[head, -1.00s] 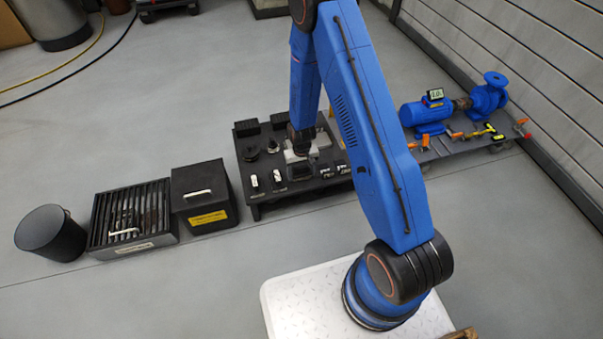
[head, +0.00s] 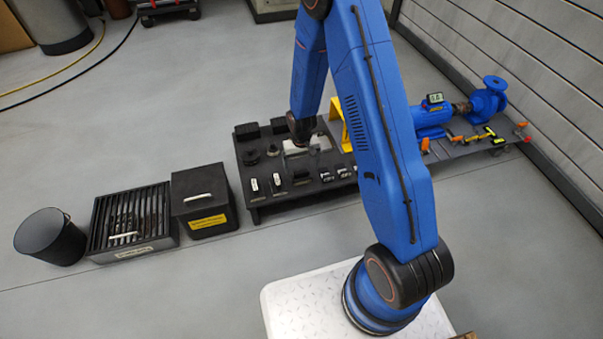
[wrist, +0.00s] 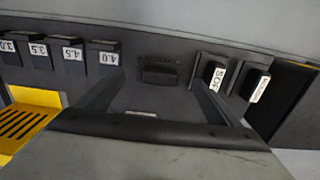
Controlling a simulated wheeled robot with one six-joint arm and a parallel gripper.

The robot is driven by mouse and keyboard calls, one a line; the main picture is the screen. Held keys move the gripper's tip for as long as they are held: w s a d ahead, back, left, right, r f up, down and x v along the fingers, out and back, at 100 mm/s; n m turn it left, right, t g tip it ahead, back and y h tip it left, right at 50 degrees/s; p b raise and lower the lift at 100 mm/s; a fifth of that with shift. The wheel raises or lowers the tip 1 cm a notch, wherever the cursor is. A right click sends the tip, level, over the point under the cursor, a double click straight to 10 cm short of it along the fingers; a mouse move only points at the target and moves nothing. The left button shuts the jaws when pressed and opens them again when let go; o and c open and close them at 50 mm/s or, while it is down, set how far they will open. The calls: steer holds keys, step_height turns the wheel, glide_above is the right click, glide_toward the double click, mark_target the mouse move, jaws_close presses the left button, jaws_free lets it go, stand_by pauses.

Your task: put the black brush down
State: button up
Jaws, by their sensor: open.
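A dark block that looks like the black brush (wrist: 158,70) sits on the black bench in the wrist view, between the lines of my two fingers. I cannot make out its bristles. In the head view a dark piece (head: 301,179) stands at the same place in the front row. My gripper (wrist: 160,88) is open, with one finger on each side of the block and no visible grip on it. In the head view my gripper (head: 302,160) hangs over the bench, partly hidden by its own wrist.
White-labelled black blocks (wrist: 215,74) stand to one side of the brush, and number-labelled blocks (wrist: 103,53) to the other. The black bench (head: 262,202) has dark pieces at its back. Left of it stand a lidded black box (head: 203,205), a slatted crate (head: 130,245) and a bin (head: 50,237).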

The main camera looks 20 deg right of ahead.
steer(key=shift+r, duration=3.05)
step_height(320, 180, up, 17)
steer(key=t, duration=0.1)
glide_above(301, 172)
steer(key=s+d, duration=0.2)
steer(key=s, duration=0.2)
steer(key=s+d+r+t, duration=0.1)
steer(key=s+d+r, duration=0.1)
steer(key=s+r, duration=0.65)
steer(key=s+d+r+t, duration=0.1)
steer(key=s+r, duration=0.6)
steer(key=s, duration=0.3)
steer(key=s+d+r+t, duration=0.1)
steer(key=s+d+r, duration=0.1)
steer(key=s+r, duration=0.5)
steer(key=s, duration=0.4)
steer(key=shift+r+t, duration=0.4)
steer(key=shift+d, duration=0.1)
